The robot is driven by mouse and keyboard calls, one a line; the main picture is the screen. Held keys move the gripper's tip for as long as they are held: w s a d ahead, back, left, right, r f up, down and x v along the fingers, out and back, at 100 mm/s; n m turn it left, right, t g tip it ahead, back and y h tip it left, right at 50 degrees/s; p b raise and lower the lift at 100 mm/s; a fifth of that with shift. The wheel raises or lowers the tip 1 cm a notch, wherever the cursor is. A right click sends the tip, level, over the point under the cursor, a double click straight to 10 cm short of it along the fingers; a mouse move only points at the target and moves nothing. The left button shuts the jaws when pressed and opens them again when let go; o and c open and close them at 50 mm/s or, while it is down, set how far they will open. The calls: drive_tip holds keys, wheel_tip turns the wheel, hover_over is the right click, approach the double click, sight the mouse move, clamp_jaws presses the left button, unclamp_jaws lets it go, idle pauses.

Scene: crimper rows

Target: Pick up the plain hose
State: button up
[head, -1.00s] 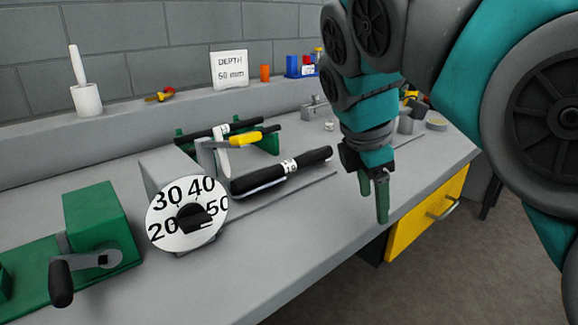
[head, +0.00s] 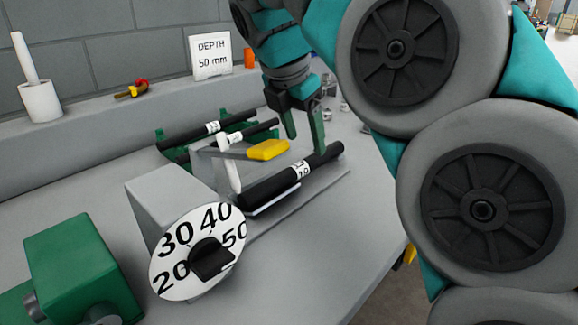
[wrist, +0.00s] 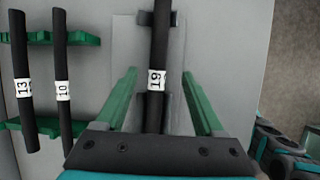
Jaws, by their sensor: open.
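A black hose with a white label reading 19 (head: 265,187) lies on a low holder on the bench. It also shows in the wrist view (wrist: 161,35), running between my fingers. My gripper (head: 304,142) is open and points down over the far half of this hose. In the wrist view my green fingers (wrist: 159,74) stand on either side of it, apart from it. Two more black hoses, labelled 13 (wrist: 19,55) and 10 (wrist: 60,45), lie side by side on a green rack (wrist: 40,38) to the left. All three hoses carry labels; none shows as unmarked.
A lever with a yellow handle (head: 268,150) reaches close to the hose and my gripper. A numbered dial (head: 170,257) fronts the grey machine. A green block (head: 80,270) stands at left. A sign reading DEPTH 50 mm (head: 211,55) stands on the back ledge. Bare bench lies in front.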

sight(311, 157)
drive_tip(key=shift+w+x, duration=0.15)
drive_tip(key=shift+x, duration=1.6)
drive_tip(key=shift+w+x, duration=0.2)
drive_tip(key=shift+x, duration=1.5)
drive_tip(key=shift+r, duration=0.15)
drive_tip(key=shift+c, duration=0.3)
clamp_jaws()
